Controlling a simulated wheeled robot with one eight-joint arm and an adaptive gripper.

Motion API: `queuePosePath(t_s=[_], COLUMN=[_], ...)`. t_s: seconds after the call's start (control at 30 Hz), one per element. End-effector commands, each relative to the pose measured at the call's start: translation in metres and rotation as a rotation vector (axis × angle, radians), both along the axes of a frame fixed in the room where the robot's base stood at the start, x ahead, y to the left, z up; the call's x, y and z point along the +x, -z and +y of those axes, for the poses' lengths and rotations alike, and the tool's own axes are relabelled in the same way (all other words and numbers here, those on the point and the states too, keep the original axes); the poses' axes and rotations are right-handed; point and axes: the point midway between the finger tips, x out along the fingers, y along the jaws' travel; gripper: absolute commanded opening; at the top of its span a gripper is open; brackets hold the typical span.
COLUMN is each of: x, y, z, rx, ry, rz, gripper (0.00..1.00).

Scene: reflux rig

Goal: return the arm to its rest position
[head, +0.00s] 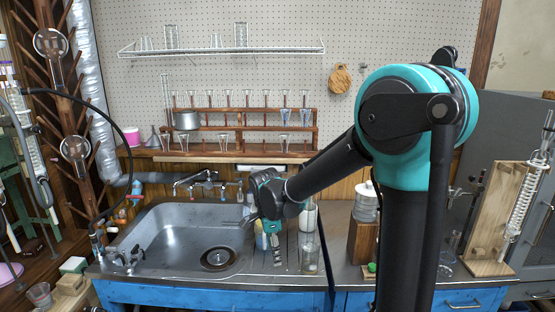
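My arm rises in the right half of the head view and reaches left and down over the counter. My gripper (272,240) hangs at the end of the arm, pointing down over the drainboard just right of the sink. Its fingers are small and partly overlap the things behind them, so I cannot tell whether they are open or shut, or whether they hold anything.
A metal sink (170,240) lies left of my gripper. A tall glass vessel (309,250) stands close on its right. A wooden block (364,242) and a condenser on a wooden stand (498,215) are further right. A wooden glassware rack (240,140) is behind.

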Motion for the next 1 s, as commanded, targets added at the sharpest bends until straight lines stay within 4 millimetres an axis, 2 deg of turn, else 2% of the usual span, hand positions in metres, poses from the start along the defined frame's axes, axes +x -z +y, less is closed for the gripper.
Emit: queuePosePath(t_s=[0.27, 0.5, 0.7, 0.83, 1.0], x=[-0.02, -0.057, -0.094, -0.115, -0.129], y=[0.003, 0.014, 0.029, 0.039, 0.046], z=[-0.06, -0.126, -0.169, -0.188, -0.199], rx=[0.027, 0.007, -0.066, -0.127, -0.182], ry=[-0.283, -0.678, -0.999, -1.168, -1.297], rz=[-0.032, -0.102, -0.163, -0.19, -0.202], gripper=[0.6, 0.6, 0.6, 0.6, 0.6])
